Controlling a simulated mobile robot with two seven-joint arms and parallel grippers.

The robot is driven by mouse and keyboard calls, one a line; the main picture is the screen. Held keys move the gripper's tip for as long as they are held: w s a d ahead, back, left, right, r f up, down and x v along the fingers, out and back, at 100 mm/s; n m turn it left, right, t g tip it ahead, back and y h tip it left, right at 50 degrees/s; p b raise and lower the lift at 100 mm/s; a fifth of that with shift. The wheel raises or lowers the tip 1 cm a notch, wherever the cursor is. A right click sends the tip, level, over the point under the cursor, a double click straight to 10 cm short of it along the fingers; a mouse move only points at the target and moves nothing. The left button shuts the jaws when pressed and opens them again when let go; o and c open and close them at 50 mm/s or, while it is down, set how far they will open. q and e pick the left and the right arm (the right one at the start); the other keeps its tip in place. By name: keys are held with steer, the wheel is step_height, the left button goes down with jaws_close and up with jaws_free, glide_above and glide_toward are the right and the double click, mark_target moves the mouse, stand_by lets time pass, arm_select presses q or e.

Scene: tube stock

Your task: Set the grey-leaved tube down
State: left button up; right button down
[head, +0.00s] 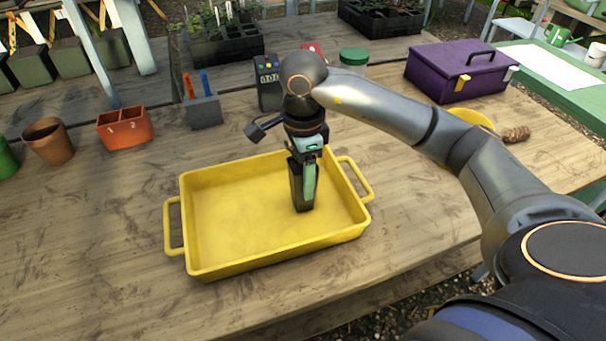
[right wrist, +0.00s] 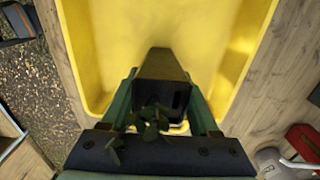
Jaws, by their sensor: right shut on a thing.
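My right gripper (head: 306,166) points down over the yellow tray (head: 187,222) and is shut on a dark, tapered tube (head: 296,187). The tube is upright in the head view, over the right part of the tray's floor. I cannot tell whether its base touches the floor. In the right wrist view the tube (right wrist: 163,66) sits between the green fingers of the right gripper (right wrist: 165,98), with the tray's yellow floor behind it. Small grey-green leaves (right wrist: 147,124) show at its near end. My left gripper is not in view.
The tray's left half is empty. Behind it stand a grey tool holder (head: 204,112), a dark meter (head: 269,92) and an orange divided pot (head: 126,130). A purple toolbox (head: 455,75) stands at right. Black seedling trays (head: 228,52) are at the back.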

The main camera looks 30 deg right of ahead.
steer(key=shift+f, duration=0.2)
steer(key=shift+c, duration=0.7)
jaws_free()
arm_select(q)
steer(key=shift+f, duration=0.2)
arm_select(e)
steer(key=shift+r, duration=0.15)
steer(key=shift+r, duration=0.3)
step_height(320, 180, up, 10)
steer(key=p, duration=0.2)
steer(key=shift+r+p, duration=0.25)
steer(key=shift+p, duration=0.05)
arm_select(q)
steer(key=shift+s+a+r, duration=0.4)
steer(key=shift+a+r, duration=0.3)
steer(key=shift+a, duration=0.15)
arm_select(e)
steer(key=shift+r, duration=0.55)
